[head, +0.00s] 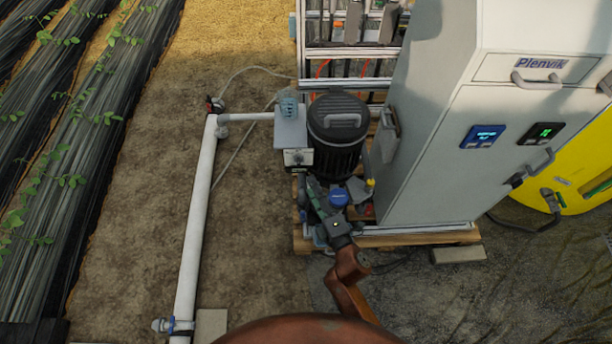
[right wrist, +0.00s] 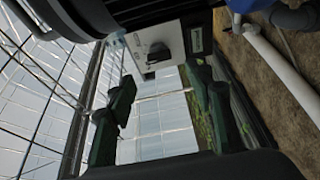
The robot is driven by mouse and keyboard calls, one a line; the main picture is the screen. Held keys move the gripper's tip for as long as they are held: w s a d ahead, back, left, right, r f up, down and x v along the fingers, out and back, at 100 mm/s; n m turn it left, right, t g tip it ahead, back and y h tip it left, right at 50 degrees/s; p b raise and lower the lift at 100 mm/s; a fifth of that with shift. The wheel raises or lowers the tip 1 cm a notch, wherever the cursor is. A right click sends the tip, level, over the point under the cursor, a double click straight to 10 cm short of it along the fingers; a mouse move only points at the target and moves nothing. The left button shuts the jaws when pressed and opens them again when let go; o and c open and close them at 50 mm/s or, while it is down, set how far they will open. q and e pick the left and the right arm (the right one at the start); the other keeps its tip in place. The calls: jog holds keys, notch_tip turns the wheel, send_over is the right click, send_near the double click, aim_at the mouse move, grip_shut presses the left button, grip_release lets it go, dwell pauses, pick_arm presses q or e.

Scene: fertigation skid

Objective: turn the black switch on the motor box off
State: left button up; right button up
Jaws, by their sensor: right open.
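The motor box (head: 298,157) is a small box with a pale front face, beside the black finned motor (head: 338,130). Its switch (head: 298,157) is a tiny dark spot in the head view. In the right wrist view the black switch (right wrist: 157,53) is a knob on the pale face of the box (right wrist: 172,35); its exact setting is hard to read. My right gripper (head: 314,197) is just in front of and below the box. In the wrist view its dark green fingers (right wrist: 165,100) are apart and empty, short of the knob. My left gripper is not in view.
A blue-capped pump part (head: 338,197) sits close beside my right gripper. The large grey cabinet (head: 440,130) stands to the right. A white pipe (head: 199,210) runs along the left, with bare soil between it and the skid. A yellow tank (head: 575,165) is far right.

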jog(key=shift+v, duration=1.45)
